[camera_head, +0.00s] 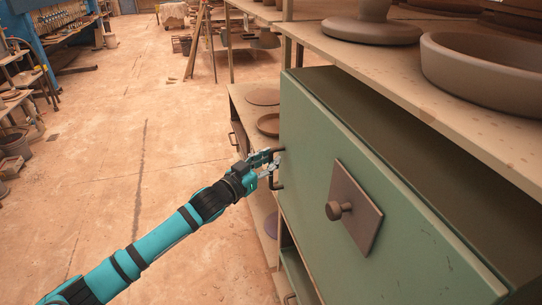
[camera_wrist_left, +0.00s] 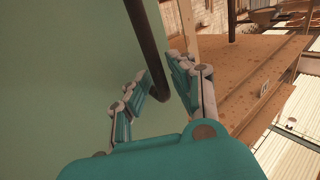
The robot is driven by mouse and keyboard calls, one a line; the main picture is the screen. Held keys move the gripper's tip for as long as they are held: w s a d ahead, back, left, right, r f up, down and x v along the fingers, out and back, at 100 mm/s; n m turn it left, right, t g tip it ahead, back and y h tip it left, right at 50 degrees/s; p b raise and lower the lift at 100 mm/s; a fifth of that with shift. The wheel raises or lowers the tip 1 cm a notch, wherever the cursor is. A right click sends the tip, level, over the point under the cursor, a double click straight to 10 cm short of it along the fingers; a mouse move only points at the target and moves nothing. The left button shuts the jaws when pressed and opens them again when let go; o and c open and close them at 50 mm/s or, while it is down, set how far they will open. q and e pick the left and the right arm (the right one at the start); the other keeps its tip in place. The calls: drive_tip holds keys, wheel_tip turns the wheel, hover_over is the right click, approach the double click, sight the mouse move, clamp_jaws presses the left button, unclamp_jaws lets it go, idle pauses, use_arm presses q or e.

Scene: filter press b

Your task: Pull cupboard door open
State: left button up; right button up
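The green cupboard door (camera_head: 310,140) fills the right of the head view. I cannot tell whether it stands slightly ajar. A dark bar handle (camera_head: 277,186) sits at its left edge, partly hidden by my gripper. My left gripper (camera_head: 268,162) is at this handle. In the left wrist view the dark handle (camera_wrist_left: 148,35) runs down between the spread fingers of my left gripper (camera_wrist_left: 158,76), with one finger on each side. The fingers look apart, not closed on the bar. The green door surface (camera_wrist_left: 60,70) lies to the left. My right gripper is not in view.
A square plate with a round knob (camera_head: 353,207) is on the door's face. A shelf (camera_head: 440,100) with clay dishes juts out above the cupboard. Lower shelves (camera_head: 245,115) stand beyond it. The floor (camera_head: 130,150) to the left is clear.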

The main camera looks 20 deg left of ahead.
use_arm(q)
drive_tip(key=shift+w+d, duration=0.25)
drive_tip(key=shift+w, duration=0.2)
clamp_jaws()
